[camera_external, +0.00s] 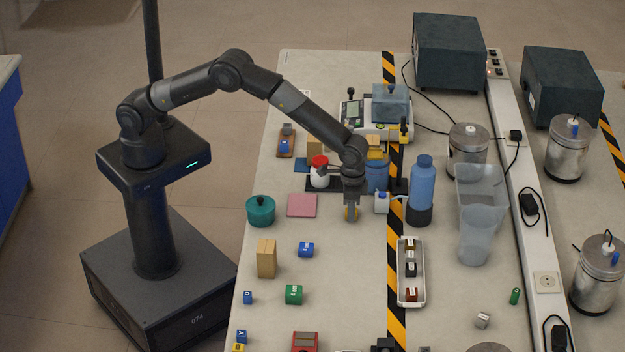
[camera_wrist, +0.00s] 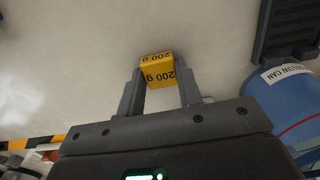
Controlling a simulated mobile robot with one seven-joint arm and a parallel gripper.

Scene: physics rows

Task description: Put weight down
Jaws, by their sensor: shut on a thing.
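The weight (camera_wrist: 158,72) is a small yellow block marked "200 g". In the wrist view it sits between the two fingers of my gripper (camera_wrist: 160,88), which is shut on it. In the external view my gripper (camera_external: 351,212) points down over the table (camera_external: 345,270), left of the striped tape, with a bit of the yellow weight (camera_external: 351,213) showing between the fingers. I cannot tell for sure whether the weight touches the table.
A pink pad (camera_external: 302,205) lies left of my gripper, with a teal pot (camera_external: 260,211) beyond it. A blue bottle (camera_external: 421,190) and a white tray (camera_external: 411,295) with small blocks stand to the right. The table just in front of my gripper is clear.

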